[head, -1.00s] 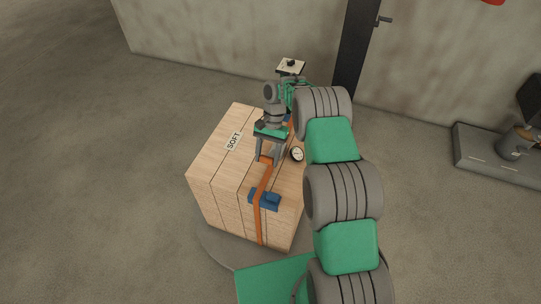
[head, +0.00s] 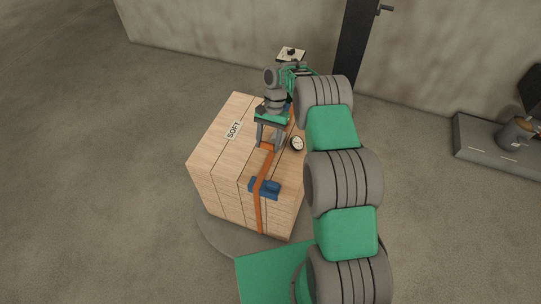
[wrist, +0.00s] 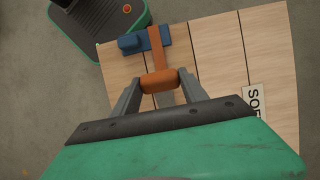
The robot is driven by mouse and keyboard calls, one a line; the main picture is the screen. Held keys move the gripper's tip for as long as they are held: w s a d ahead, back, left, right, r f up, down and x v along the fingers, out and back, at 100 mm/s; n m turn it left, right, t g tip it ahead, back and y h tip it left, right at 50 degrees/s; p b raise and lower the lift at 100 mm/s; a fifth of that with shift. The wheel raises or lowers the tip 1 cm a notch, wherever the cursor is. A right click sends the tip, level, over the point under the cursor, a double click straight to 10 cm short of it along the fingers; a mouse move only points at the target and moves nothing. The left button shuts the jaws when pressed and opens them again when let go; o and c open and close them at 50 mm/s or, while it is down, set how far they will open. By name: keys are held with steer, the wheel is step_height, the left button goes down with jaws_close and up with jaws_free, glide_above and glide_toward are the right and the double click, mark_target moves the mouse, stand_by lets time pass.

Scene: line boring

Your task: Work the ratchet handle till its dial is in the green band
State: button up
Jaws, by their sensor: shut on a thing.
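My gripper (head: 268,143) is over the top of a wooden crate (head: 222,160) and is shut on the orange ratchet handle (wrist: 160,81), seen between the two fingers in the wrist view. An orange strap (head: 260,182) runs from there over the crate's near edge and down its side. The round dial (head: 297,144) with a white face sits on the crate just right of my gripper. It is too small to read its needle or the green band.
A blue corner piece (head: 265,188) sits under the strap at the crate's edge. A label reading SOFT (head: 233,130) is on the crate's top. A dark post (head: 353,45) stands behind, and a grey plinth (head: 490,150) lies at the right. The floor at left is clear.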

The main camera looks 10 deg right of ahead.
steer(key=shift+s+a+f+t+h+b, duration=0.1)
steer(key=shift+a+f+t+h+b, duration=0.25)
steer(key=shift+b, duration=1)
steer(key=shift+s+f+t+y+b, duration=0.1)
steer(key=shift+f+t+b, duration=0.3)
steer(key=shift+b, duration=0.9)
steer(key=shift+s+f+b, duration=0.1)
steer(key=shift+f+b, duration=0.15)
steer(key=shift+b, duration=0.2)
steer(key=shift+s+r+h, duration=0.15)
steer(key=shift+h, duration=0.1)
